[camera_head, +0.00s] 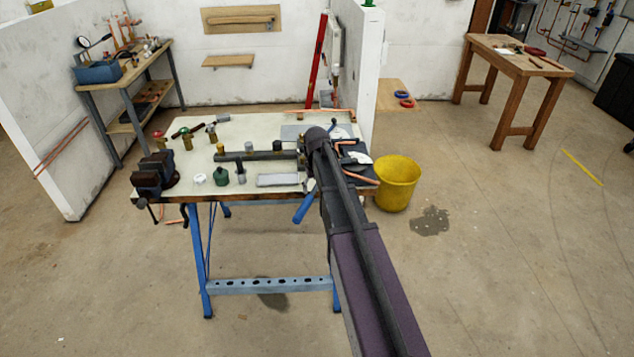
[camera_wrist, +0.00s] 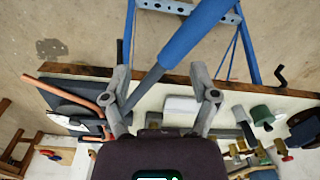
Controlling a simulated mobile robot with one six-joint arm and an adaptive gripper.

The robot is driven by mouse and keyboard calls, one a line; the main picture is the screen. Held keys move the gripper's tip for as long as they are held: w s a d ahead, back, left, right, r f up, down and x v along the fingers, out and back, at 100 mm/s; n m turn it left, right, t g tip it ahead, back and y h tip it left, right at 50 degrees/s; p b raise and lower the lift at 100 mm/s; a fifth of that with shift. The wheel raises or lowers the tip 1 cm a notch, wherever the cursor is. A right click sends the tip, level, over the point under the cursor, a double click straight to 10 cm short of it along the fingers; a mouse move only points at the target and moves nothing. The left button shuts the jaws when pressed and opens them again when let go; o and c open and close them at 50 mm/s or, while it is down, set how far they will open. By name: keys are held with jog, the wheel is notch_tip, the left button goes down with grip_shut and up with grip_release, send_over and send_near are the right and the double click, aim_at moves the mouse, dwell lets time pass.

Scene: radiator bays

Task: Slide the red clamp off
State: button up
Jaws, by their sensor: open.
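I cannot make out a red clamp for certain in either view. My gripper (camera_wrist: 160,70) is open, its two grey fingers spread wide over the front edge of the workbench (camera_wrist: 172,84). A long tool with a blue handle (camera_wrist: 195,32) crosses the view between the fingers; I cannot tell whether it touches them. The handle also shows in the head view (camera_head: 305,208), sticking out past the bench's front edge. In the head view my arm hides the gripper and part of the bench's right end. A small red-topped item (camera_head: 159,133) stands at the back left of the bench.
A vise (camera_head: 154,174) sits at the bench's left end, with several fittings and a dark pipe (camera_head: 255,155) nearby. A copper pipe (camera_wrist: 60,92) lies left of my gripper in the wrist view. A yellow bucket (camera_head: 397,184) stands right of the bench.

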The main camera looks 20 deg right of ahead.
jog(key=s+a, duration=0.5)
jog(key=s, duration=0.6)
jog(key=s+a, duration=0.5)
jog(key=s, duration=0.6)
jog(key=shift+a+n, duration=0.4)
jog(key=shift+c, duration=0.2)
